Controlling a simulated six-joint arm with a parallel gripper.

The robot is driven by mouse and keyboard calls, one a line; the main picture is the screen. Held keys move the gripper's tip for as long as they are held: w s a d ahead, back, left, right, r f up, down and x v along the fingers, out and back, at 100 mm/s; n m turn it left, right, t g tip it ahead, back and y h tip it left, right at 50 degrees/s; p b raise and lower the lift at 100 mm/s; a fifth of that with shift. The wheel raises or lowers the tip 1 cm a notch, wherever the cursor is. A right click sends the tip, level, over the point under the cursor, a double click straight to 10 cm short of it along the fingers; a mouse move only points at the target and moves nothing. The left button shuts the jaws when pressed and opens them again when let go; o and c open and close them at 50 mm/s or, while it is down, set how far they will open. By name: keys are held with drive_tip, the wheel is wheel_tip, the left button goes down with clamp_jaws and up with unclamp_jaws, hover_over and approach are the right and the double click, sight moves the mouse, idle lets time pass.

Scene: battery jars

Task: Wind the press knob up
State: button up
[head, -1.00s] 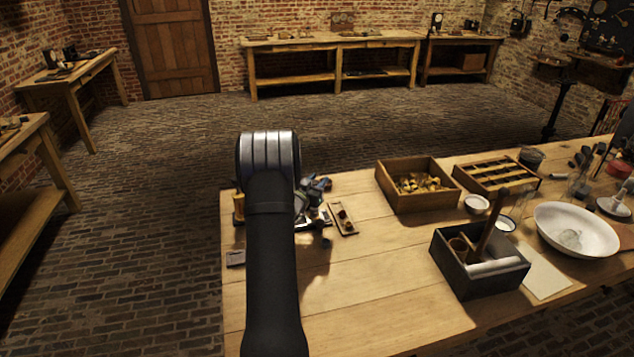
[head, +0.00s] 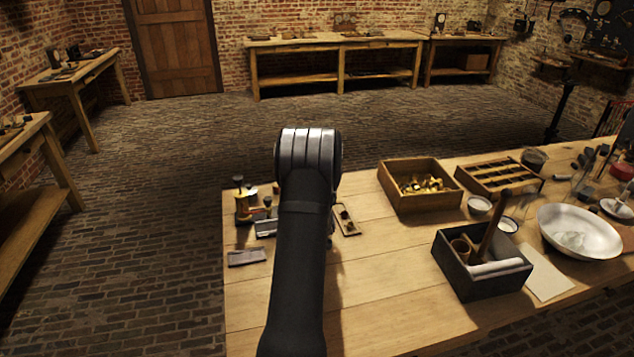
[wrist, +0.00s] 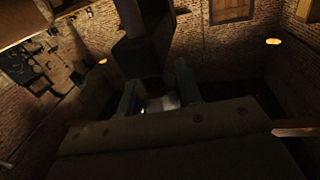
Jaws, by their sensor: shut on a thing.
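A small brass press-like fixture (head: 244,208) stands at the left end of the bench, with a dark knob (head: 238,180) on top. I take this to be the press, but the detail is small. My arm hangs over the bench just right of it and hides my gripper in the head view. In the dark wrist view, the fingers of my gripper (wrist: 158,90) stand a little apart, with a small pale thing (wrist: 160,103) between them. I cannot make out what that thing is. The visible dark knob has no fingers around it.
Grey plates (head: 247,258) lie in front of the fixture. A small wooden board (head: 346,219) lies right of my arm. An open wooden box (head: 384,183) of brass parts and a dark box (head: 441,256) stand further right. The bench's front middle is clear.

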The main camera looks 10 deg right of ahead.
drive_tip(key=shift+a+n+y, duration=0.1)
drive_tip(key=shift+n+y, duration=0.4)
drive_tip(key=shift+y, duration=0.3)
drive_tip(key=o, duration=1)
drive_tip(key=s, duration=0.5)
drive_tip(key=s+a, duration=0.1)
drive_tip(key=s, duration=1.1)
drive_tip(key=shift+s+a, duration=0.2)
drive_tip(key=shift+a, duration=0.05)
